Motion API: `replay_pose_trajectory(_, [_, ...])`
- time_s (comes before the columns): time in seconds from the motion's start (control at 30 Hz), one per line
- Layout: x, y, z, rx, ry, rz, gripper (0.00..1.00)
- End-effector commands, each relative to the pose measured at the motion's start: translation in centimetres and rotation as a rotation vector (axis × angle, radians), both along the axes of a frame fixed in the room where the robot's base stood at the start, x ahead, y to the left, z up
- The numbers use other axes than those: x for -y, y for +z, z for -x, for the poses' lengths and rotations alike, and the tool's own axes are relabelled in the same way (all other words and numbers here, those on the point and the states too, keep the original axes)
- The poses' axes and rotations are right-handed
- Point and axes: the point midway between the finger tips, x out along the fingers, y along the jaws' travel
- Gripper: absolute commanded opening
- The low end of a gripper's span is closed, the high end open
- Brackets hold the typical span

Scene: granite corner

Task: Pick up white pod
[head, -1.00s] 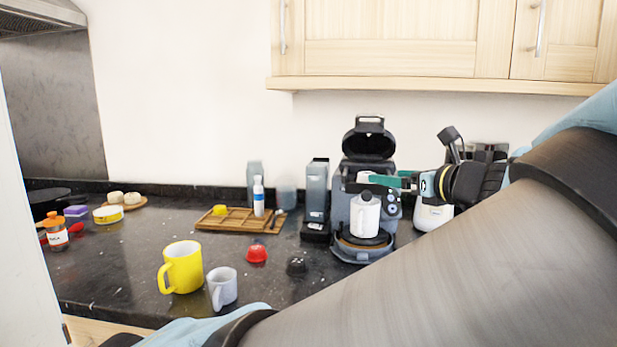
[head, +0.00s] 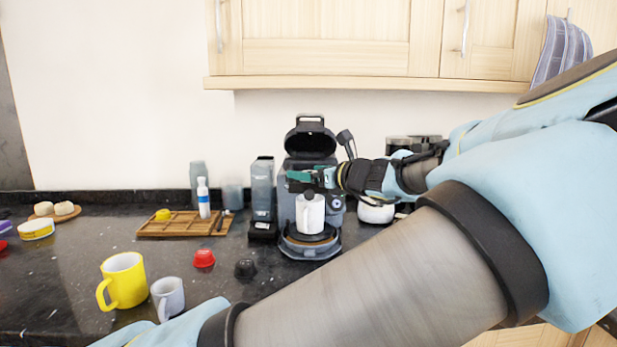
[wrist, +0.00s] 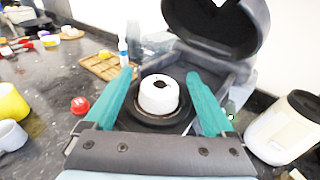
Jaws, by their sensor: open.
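I cannot pick out a separate white pod with certainty. A white jug-like container (head: 312,216) with a dark knob stands upright on the round base of the open coffee machine (head: 285,205). In the wrist view a white rounded body with a dark top (wrist: 158,96) shows between my fingers, apart from both; it looks like that same jug from above. My gripper (head: 306,180) is open and empty, its green fingers in front of the machine's upper part. It fills the lower middle of the wrist view (wrist: 160,88).
The raised lid (head: 310,138) stands behind my gripper. A red pod-like cup (head: 204,258) and a dark one (head: 245,269) lie on the counter. A yellow mug (head: 124,285), a pale mug (head: 168,297) and a wooden tray (head: 150,232) are left. A white appliance (wrist: 285,130) is right.

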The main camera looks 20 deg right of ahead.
Motion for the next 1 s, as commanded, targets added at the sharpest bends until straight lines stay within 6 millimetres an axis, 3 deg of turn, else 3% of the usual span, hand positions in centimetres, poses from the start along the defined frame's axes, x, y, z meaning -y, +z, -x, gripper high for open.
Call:
replay_pose_trajectory(0.07, [0.00, -0.01, 0.01, 0.000, 0.000, 0.000, 0.84])
replay_pose_trajectory(0.8, [0.00, 0.01, 0.04, 0.000, 0.000, 0.000, 0.01])
replay_pose_trajectory(1.0, [0.01, 0.02, 0.04, 0.000, 0.000, 0.000, 0.00])
